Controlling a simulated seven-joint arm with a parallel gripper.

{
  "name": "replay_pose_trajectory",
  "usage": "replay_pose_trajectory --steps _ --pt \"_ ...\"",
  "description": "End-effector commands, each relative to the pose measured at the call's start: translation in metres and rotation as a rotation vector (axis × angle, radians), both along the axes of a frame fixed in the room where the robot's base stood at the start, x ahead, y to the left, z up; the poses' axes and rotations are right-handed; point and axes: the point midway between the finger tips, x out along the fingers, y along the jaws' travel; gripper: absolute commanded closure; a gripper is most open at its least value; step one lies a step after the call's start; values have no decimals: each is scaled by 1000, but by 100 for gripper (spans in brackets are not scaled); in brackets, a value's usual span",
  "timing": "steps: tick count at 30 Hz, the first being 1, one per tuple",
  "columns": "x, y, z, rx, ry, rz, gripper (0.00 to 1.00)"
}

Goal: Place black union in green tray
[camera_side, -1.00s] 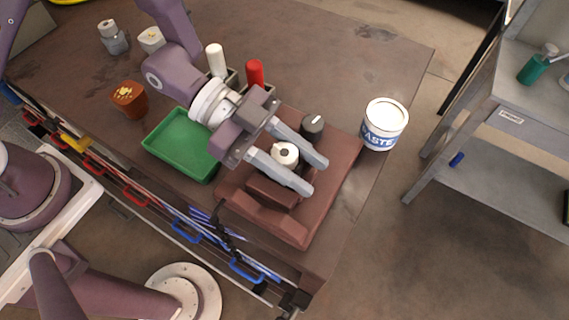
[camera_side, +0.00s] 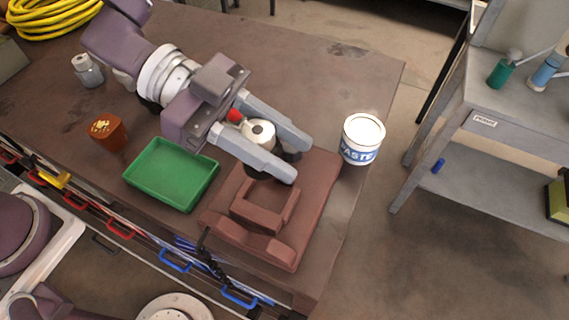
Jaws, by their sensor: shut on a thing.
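My gripper (camera_side: 284,153) is shut on a cream-topped part (camera_side: 258,131) with a dark lower end, and holds it over the brown fixture (camera_side: 310,205). This may be the black union; its body is mostly hidden by the fingers. The fixture's square pocket (camera_side: 265,205) looks empty, just below and in front of the gripper. The green tray (camera_side: 172,174) lies on the table left of the fixture and is empty.
A brown pot (camera_side: 108,132) and a grey bottle (camera_side: 88,70) stand to the left. A red-topped item (camera_side: 236,116) is mostly hidden behind my gripper. The table between tray and fixture is narrow.

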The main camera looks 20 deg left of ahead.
Motion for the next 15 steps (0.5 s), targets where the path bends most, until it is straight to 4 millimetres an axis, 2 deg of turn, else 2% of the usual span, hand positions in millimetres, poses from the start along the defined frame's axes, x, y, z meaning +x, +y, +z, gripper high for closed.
replay_pose_trajectory --steps 2,6,12,15 --pt "5 14 0 0 1 -20 100" --pt "7 64 -15 1 6 -110 100" --pt "-13 144 -34 -3 8 -262 100" --pt "-23 171 -40 -3 8 -314 100"
